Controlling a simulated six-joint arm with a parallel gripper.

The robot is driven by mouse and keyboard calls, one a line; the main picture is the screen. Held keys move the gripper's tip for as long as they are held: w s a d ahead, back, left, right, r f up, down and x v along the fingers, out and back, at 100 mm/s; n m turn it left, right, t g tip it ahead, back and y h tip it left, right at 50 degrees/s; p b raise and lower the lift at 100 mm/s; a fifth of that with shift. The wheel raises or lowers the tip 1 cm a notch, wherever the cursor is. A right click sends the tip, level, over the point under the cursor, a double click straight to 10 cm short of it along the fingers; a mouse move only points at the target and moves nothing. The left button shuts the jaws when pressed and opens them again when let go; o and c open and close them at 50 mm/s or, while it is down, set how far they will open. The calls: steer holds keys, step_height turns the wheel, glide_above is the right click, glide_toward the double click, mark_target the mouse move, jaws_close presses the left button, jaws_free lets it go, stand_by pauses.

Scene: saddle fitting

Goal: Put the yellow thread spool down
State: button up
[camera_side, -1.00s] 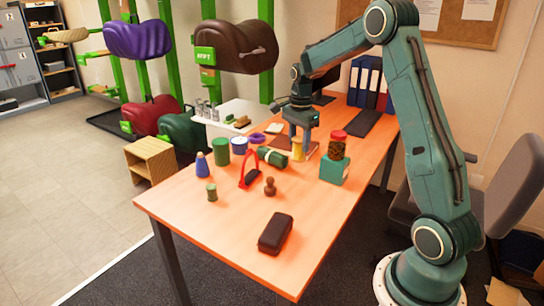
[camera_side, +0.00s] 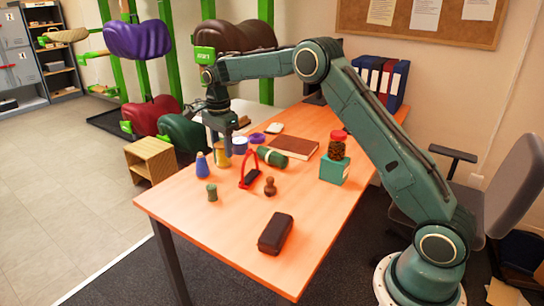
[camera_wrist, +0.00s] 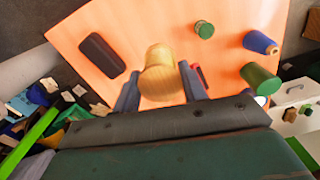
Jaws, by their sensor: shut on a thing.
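The yellow thread spool (camera_side: 222,157) is between the fingers of my gripper (camera_side: 219,138) at the far left part of the table in the side view. In the wrist view the spool (camera_wrist: 160,72) sits between both fingers of my gripper (camera_wrist: 159,80), and its round end faces the table. My gripper is shut on it.
A blue cone (camera_side: 203,166), a small green spool (camera_side: 212,193), a red-handled tool (camera_side: 249,172) and a blue-rimmed tub (camera_side: 240,146) stand nearby. The green can (camera_wrist: 260,78) is right of the spool. A dark case (camera_side: 275,233) lies toward the front.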

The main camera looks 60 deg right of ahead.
step_height(320, 180, down, 16)
steer(key=w+a, duration=0.1)
steer(key=a, duration=0.1)
steer(key=shift+a, duration=0.15)
stand_by(0.6)
steer(key=shift+w, duration=0.1)
steer(key=shift+f, duration=2.05)
steer(key=shift+f, duration=0.1)
steer(key=o, duration=1)
steer(key=shift+c, duration=0.2)
